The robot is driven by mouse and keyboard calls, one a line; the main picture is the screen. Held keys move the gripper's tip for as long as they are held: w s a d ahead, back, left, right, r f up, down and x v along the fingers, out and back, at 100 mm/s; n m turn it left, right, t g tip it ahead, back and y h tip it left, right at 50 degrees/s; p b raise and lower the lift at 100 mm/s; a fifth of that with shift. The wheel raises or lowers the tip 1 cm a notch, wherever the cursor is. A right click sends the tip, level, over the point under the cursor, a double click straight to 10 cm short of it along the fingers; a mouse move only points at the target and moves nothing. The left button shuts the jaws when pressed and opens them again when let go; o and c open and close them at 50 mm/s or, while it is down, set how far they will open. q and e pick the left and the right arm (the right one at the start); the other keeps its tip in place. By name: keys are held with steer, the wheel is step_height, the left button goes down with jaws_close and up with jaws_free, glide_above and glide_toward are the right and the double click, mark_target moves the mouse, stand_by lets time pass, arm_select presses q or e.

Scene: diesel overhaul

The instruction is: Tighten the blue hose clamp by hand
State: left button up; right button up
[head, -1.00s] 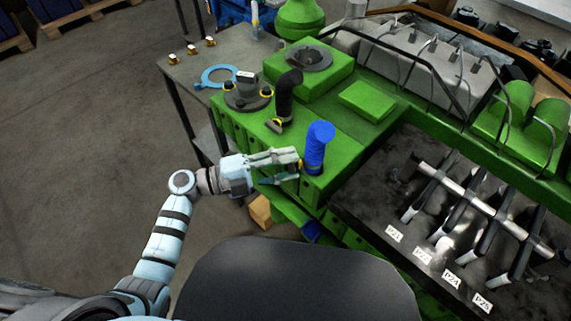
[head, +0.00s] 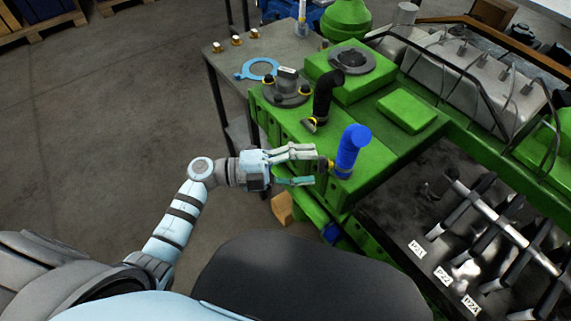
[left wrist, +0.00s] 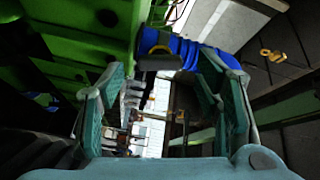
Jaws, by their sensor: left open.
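The blue hose (head: 352,148) stands on the near end of the green engine block (head: 395,165). A clamp band with a yellow wing piece (head: 329,165) sits around its lower end, the yellow part facing my gripper. My left gripper (head: 316,167) is open and empty just left of the clamp, its fingers pointing at it. In the left wrist view the blue hose (left wrist: 195,52) lies beyond the fingertips (left wrist: 160,75), and the clamp's yellow part (left wrist: 159,48) shows between them. Contact is not visible. My right gripper is out of view.
A black hose (head: 325,95) with its own yellow-winged clamp (head: 310,124) stands behind. A grey side table (head: 262,48) holds a light-blue ring (head: 260,69) and small brass parts. A black tray (head: 400,215) with labelled parts lies right. Open floor is left.

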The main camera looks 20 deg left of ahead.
arm_select(q)
steer(key=v, duration=0.9)
steer(key=shift+s+a, duration=0.15)
steer(key=shift+a, duration=0.15)
steer(key=shift+c, duration=0.4)
